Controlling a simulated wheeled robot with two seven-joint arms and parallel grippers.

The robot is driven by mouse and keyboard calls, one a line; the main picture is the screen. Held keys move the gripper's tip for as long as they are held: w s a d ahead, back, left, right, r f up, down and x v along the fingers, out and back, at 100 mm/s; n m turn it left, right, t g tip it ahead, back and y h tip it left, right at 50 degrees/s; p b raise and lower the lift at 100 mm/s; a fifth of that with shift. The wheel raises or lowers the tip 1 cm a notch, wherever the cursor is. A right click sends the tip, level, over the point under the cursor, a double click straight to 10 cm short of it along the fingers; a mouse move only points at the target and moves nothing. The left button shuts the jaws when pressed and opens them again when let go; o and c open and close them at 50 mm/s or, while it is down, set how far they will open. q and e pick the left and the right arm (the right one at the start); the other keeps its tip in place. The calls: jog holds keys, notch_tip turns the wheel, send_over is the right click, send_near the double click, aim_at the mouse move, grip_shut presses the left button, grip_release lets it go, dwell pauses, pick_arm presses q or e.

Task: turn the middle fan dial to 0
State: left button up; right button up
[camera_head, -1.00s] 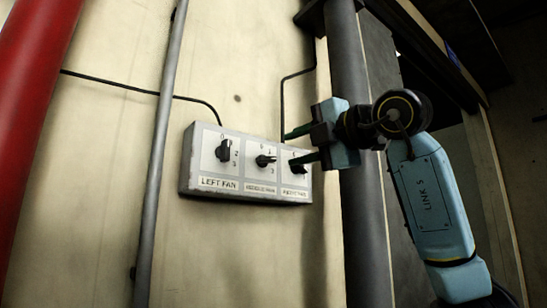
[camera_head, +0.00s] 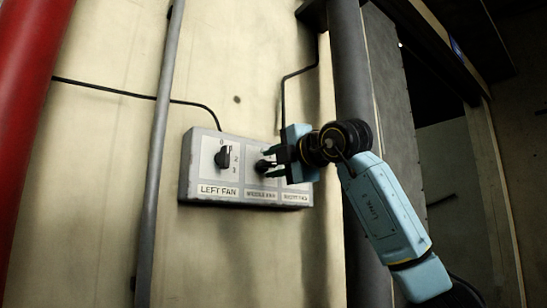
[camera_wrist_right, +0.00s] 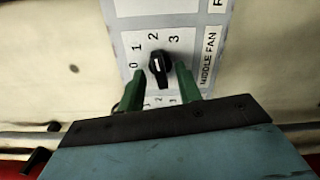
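The middle fan dial (camera_wrist_right: 158,68) is a black knob on the grey control box (camera_head: 187,165); in the head view it (camera_head: 262,166) is partly hidden by my right gripper. In the wrist view the numbers 0 to 3 curve around it, and its long axis lies roughly along the line to the 2. My right gripper (camera_wrist_right: 159,72) is open, with one green finger on each side of the dial. I cannot tell whether the fingers touch it. The right gripper also shows in the head view (camera_head: 268,165). My left gripper is in neither view.
The left fan dial (camera_head: 223,158) sits left of the middle one. The right fan panel (camera_head: 297,188) is mostly hidden behind my gripper. A thin grey pipe (camera_head: 160,140) runs left of the box, and a thick dark pipe (camera_head: 352,70) stands to its right.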

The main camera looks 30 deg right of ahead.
jog(key=shift+w, duration=0.15)
jog(key=shift+c, duration=0.2)
grip_shut()
